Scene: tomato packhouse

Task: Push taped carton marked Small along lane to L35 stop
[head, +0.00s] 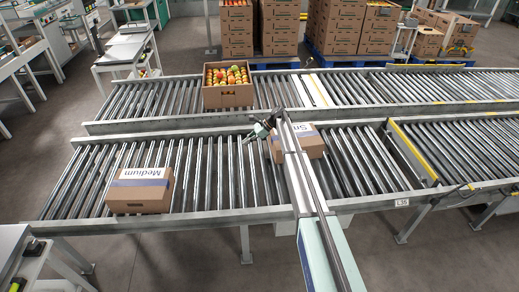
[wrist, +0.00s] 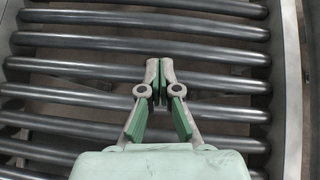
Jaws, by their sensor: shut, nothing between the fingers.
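The brown carton (head: 311,144), its label showing only "Sm", sits on the near roller lane right of centre in the head view. My arm crosses in front of it and hides its middle. My gripper (head: 252,136) is at the carton's left side, low over the rollers; whether it touches the carton I cannot tell. In the wrist view my gripper (wrist: 159,68) is shut and empty above bare rollers, and no carton shows there. The L35 plate (head: 401,202) is on the near rail, right of the carton. A yellow-edged bar (head: 413,152) crosses the lane near it.
A carton marked Medium (head: 141,191) sits on the same lane at the left. An open box of tomatoes (head: 228,96) stands on the far lane. Bare rollers (head: 362,162) lie between the Small carton and the yellow-edged bar. Side rails (head: 190,218) bound the lane.

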